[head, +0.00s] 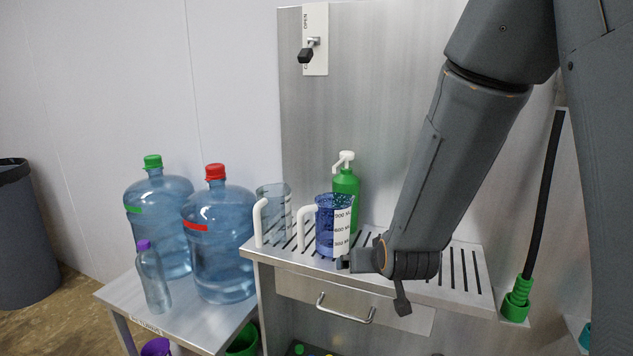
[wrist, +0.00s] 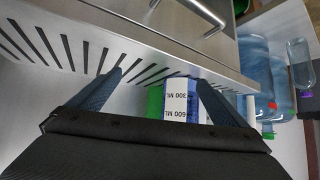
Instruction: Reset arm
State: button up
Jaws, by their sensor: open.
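My gripper (head: 346,262) is low at the right front of the blue measuring jug (head: 325,225), by the slotted steel shelf (head: 463,275). In the wrist view my gripper (wrist: 159,80) has its two fingers spread apart. The blue jug's white label (wrist: 180,100) shows between them, partly hidden by the gripper body. I cannot tell whether the fingers touch the jug. The jug stands upright on the shelf with its white handle to the left.
A clear jug (head: 274,212) and a green pump bottle (head: 346,185) stand close by on the shelf. Large water bottles with a red cap (head: 215,172) and a green cap (head: 152,161), and a small bottle (head: 152,280), stand on the lower side table. A drawer handle (head: 345,310) juts out below.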

jog(key=s+d+f+g, duration=0.1)
jog(key=s+d+g, duration=0.2)
jog(key=s, duration=0.7)
jog(key=s+d+f+g, duration=0.1)
jog(key=s+d+g, duration=0.3)
jog(key=s, duration=0.6)
jog(key=shift+s+g+h, duration=0.25)
jog(key=shift+g+h, duration=0.15)
jog(key=shift+g, duration=0.5)
